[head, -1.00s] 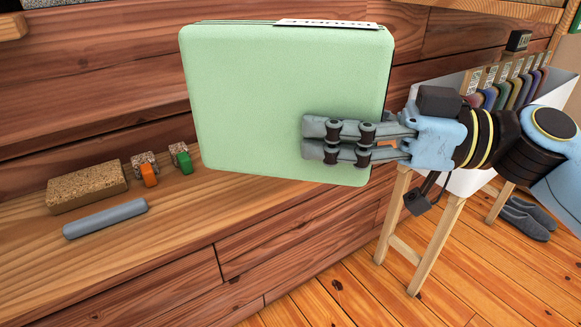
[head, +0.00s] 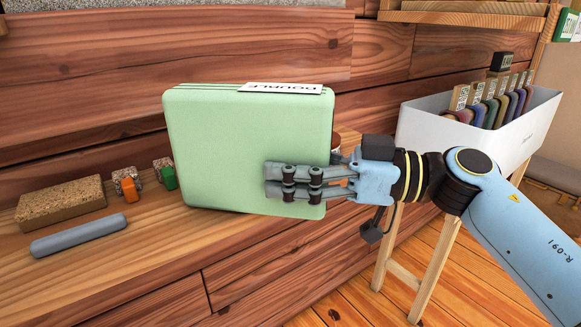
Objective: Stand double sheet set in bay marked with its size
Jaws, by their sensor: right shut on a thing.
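The pale green sheet set (head: 240,140) is a folded, upright block in the middle of the head view. A white label (head: 281,88) on its top edge reads DOUBLE, upside down. My right gripper (head: 270,182) is shut on it, its fingers lying across the lower right of the near face. I cannot tell whether its bottom edge touches the wooden top below. At the upper right, a green sign with white lettering (head: 567,25) is cut by the frame edge, and its words are too small to read. No marked bay is clearly seen. My left gripper is not in view.
A white bin (head: 420,125) with several tagged coloured items stands on wooden legs at right.

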